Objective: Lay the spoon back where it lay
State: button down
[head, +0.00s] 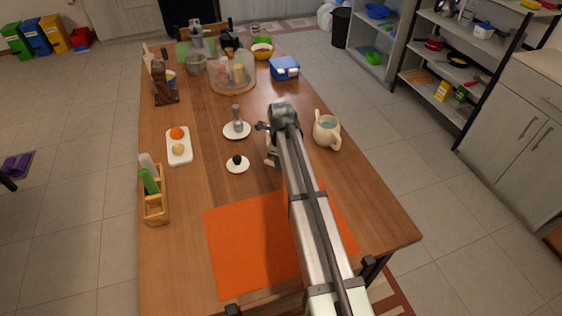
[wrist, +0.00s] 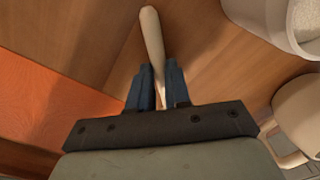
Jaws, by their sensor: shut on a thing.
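My gripper (wrist: 160,85) has blue fingers and is shut on the spoon (wrist: 152,38). A pale, smooth, rounded length of the spoon sticks out past the fingertips over the brown wood in the wrist view. The rest of the spoon is hidden between and behind the fingers. I cannot tell whether the spoon touches the table.
The orange mat (head: 245,245) lies on the table (head: 385,220) near the front. A white container with pale contents (wrist: 262,28) is close by in the wrist view.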

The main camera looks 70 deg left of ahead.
jog(key=shift+f, duration=0.1)
jog(key=c, duration=1.1)
grip_release()
notch_tip(320, 180, up, 12)
jog(key=shift+r, duration=0.2)
